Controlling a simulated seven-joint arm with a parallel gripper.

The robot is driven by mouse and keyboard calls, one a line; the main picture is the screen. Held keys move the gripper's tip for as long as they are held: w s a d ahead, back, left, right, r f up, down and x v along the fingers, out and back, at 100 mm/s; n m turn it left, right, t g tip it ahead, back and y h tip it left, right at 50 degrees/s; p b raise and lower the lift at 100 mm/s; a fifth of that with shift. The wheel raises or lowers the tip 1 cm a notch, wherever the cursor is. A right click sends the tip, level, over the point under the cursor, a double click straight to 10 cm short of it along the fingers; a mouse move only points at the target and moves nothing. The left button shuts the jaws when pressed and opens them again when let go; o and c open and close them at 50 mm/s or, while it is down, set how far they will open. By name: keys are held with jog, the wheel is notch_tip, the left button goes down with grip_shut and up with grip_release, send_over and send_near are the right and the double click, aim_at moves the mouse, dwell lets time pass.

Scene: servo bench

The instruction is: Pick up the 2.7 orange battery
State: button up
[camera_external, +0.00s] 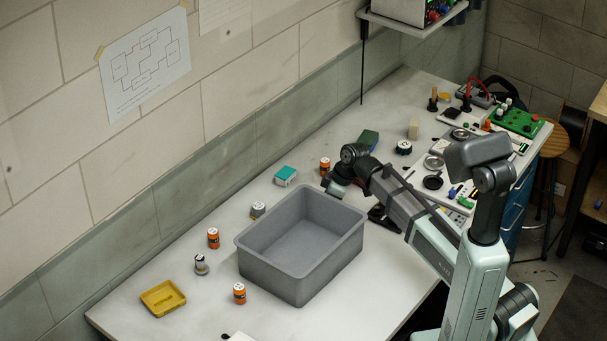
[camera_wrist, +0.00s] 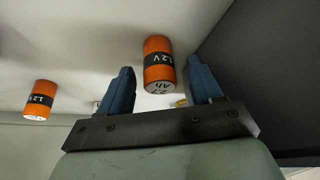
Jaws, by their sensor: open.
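In the external view orange batteries stand on the bench: one by my gripper (camera_external: 331,188) at the back (camera_external: 325,164), one left of the grey bin (camera_external: 213,238), and one at its front left (camera_external: 239,294). In the wrist view my gripper (camera_wrist: 160,68) is open. An orange battery (camera_wrist: 158,60) marked 1.2 V shows between its two blue fingers, with no clear contact. Its end label reads Ah, with the number hard to read. A second orange battery (camera_wrist: 39,99) stands to the left. The fingertips are hidden in the external view.
The grey bin (camera_external: 285,274) stands empty just in front of my gripper. A teal box (camera_external: 285,176), silver cells (camera_external: 258,210) (camera_external: 201,265) and a yellow tray (camera_external: 163,298) lie around it. Tools and circuit boards crowd the right end.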

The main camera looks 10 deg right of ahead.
grip_shut()
dwell(0.6)
